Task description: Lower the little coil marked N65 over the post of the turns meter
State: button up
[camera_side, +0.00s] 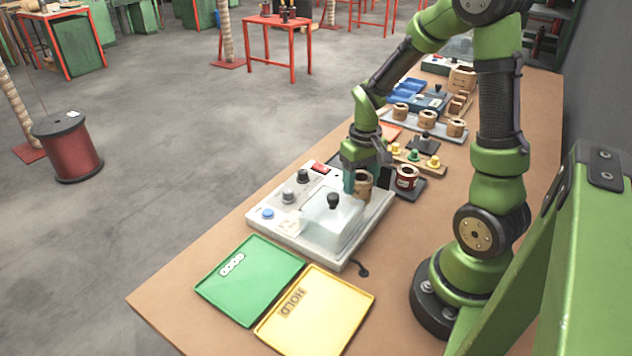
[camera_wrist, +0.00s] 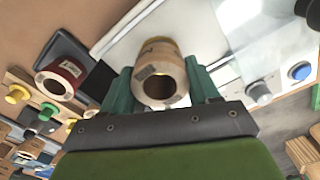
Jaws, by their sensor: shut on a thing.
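My gripper (camera_side: 355,182) is shut on a small tan coil (camera_side: 363,184) at the far right end of the turns meter (camera_side: 272,236). In the wrist view the coil (camera_wrist: 160,56) sits between the teal fingertips (camera_wrist: 161,88), its open bore facing the camera. A small label shows on its side, but I cannot read the mark. The meter is a pale box with knobs, a red switch and a clear cover with a black knob. The meter's post is hidden, and I cannot tell whether the coil is above it or around it.
A dark red coil (camera_side: 406,177) stands on a dark pad just right of my gripper. Behind are a rack with yellow and green pegs (camera_side: 414,156) and a grey tray (camera_side: 392,119) of tan coils. Green (camera_side: 235,291) and yellow (camera_side: 335,318) trays lie empty in front.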

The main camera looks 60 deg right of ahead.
jog(key=shift+f, duration=0.75)
jog(key=o, duration=1.2)
jog(key=shift+f, duration=0.1)
jog(key=shift+o, duration=0.5)
jog(key=shift+o, duration=0.5)
jog(key=shift+r, duration=3.85)
